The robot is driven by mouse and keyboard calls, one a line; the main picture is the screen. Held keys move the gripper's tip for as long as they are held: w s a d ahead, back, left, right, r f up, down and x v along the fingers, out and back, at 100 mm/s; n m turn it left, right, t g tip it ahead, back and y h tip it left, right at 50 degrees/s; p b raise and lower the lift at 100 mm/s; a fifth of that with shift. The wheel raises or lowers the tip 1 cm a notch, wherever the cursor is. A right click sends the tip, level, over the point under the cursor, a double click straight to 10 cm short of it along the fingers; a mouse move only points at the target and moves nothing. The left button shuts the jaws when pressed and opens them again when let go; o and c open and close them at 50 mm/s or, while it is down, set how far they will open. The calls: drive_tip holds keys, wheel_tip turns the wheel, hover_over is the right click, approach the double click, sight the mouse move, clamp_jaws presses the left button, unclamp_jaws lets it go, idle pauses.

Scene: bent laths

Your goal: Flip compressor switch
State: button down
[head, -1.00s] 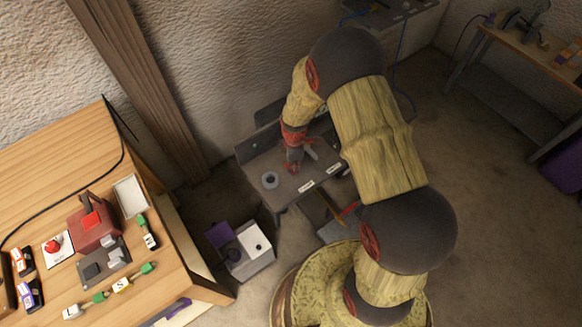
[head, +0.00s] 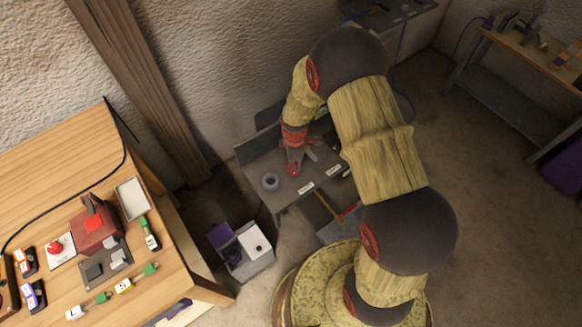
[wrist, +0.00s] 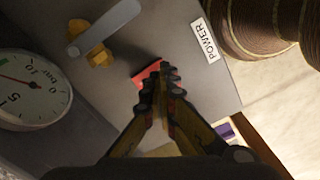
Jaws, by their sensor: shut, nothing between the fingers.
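The red switch (wrist: 147,72) sits on a grey panel beside a white label reading POWER (wrist: 205,41). My gripper (wrist: 168,76) is shut and empty, its fingertips right by the switch and covering part of it. I cannot tell whether they touch, or which way the switch is set. In the head view my gripper (head: 292,170) is low over the small grey bench (head: 262,158), pointing down.
A round pressure gauge (wrist: 30,90) stands left of the fingers in the wrist view. A brass valve with a grey lever (wrist: 104,28) is at the upper left. A wooden table (head: 60,165) with several small items stands at left.

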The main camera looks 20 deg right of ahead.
sight(294, 173)
drive_tip(key=shift+r+p, duration=1.7)
drive_tip(key=shift+r, duration=0.85)
